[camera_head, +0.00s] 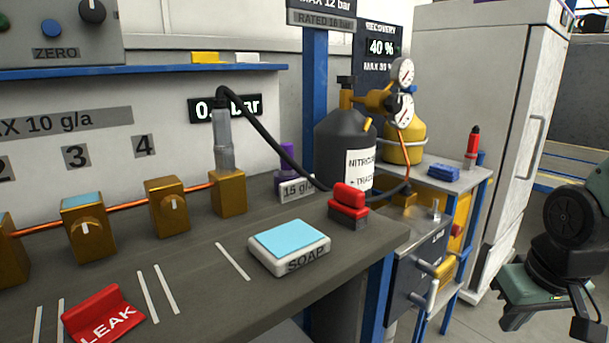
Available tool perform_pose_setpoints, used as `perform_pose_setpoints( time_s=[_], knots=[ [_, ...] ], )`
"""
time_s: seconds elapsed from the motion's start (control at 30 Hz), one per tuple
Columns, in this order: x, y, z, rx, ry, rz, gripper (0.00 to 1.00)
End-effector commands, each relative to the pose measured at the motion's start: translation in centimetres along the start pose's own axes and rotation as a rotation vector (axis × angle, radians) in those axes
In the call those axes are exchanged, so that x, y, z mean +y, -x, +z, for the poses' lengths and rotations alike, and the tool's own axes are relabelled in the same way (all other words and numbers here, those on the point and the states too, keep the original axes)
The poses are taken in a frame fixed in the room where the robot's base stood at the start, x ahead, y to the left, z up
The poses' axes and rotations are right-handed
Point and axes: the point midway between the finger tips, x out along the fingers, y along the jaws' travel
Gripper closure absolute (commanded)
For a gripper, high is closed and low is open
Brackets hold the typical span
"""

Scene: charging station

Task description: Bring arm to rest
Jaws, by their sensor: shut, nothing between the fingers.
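My dark arm (572,215) shows at the right edge, folded and bent, with a large round joint and a grey-green plate (525,287) below it. Part of the arm is cut off by the right and bottom edges.
The bench carries a soap block (290,247), a red LEAK sign (102,316), a red clip-like block (348,203) and brass valves (168,206). A dark cylinder (340,140) with gauges stands behind. A side table (455,180) and white cabinet (480,100) stand left of my arm.

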Motion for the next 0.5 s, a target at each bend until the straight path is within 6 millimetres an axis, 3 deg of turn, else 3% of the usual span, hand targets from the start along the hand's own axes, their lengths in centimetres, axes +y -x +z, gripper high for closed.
perform_pose_setpoints(
  time_s=[0.03, 0.2, 0.5],
  knots=[
    [-2.5, 0.3, 0.5, -0.015, 0.068, -0.021, 1.00],
    [-9.1, 1.5, 3.2, -0.076, 0.265, -0.073, 1.00],
    [-17.5, 4.4, 10.9, -0.185, 0.612, -0.121, 1.00]
  ],
)
